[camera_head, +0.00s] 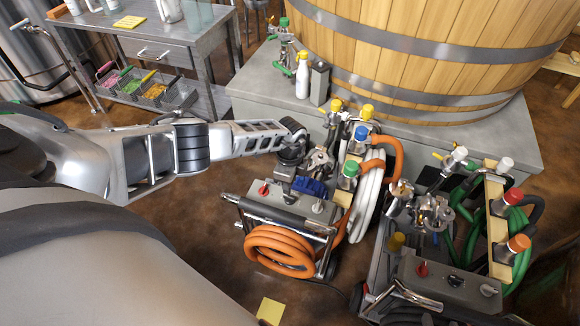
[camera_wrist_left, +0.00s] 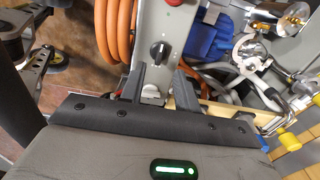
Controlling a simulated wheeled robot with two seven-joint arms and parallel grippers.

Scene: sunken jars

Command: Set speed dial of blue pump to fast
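The blue pump is a wheeled unit with a blue motor (camera_head: 308,186) behind a grey control box (camera_head: 285,205). The box carries a red knob (camera_head: 264,188), a black dial (camera_head: 290,197) and a pale grey dial (camera_head: 318,206). In the left wrist view, the black dial (camera_wrist_left: 160,50) lies beyond my fingertips. My left gripper (camera_wrist_left: 160,82) is open, with the pale dial (camera_wrist_left: 152,92) showing between its fingers. I cannot tell if they touch it. Dial markings are unreadable. An arm of mine enters the head view from the left; I cannot make out my right gripper's fingers.
An orange hose (camera_head: 278,250) coils in front of the box, and a white hose (camera_head: 368,200) hangs at its right. A second pump with a grey box (camera_head: 445,285) and green hoses stands at the right. A wooden vat (camera_head: 430,40) on a grey plinth stands behind.

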